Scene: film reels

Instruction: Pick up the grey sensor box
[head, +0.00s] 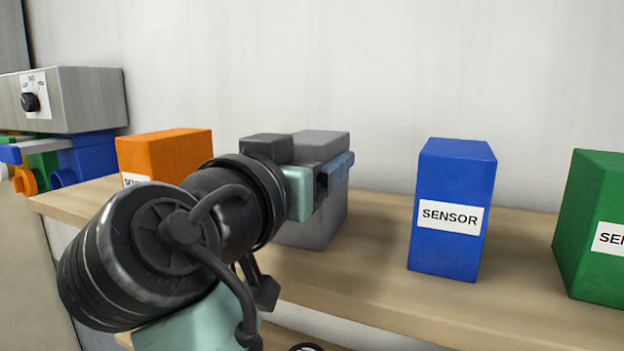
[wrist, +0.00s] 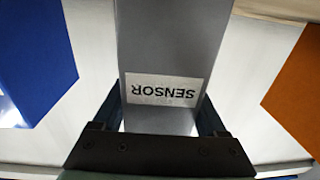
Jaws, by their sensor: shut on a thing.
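The grey sensor box (head: 319,221) stands on the wooden shelf between the orange and blue boxes, partly hidden behind my arm in the head view. In the wrist view the grey sensor box (wrist: 175,50) fills the middle, its SENSOR label upside down. My gripper (wrist: 165,118) has one finger on each side of the box and is shut on it. In the head view my gripper (head: 322,175) is at the upper part of the box. I cannot tell whether the box's base touches the shelf.
An orange box (head: 165,153) stands to the left, a blue sensor box (head: 452,180) and a green box (head: 590,250) to the right, on the wooden shelf (head: 385,265). A metal unit with a dial (head: 80,98) is at far left. A pale wall is behind.

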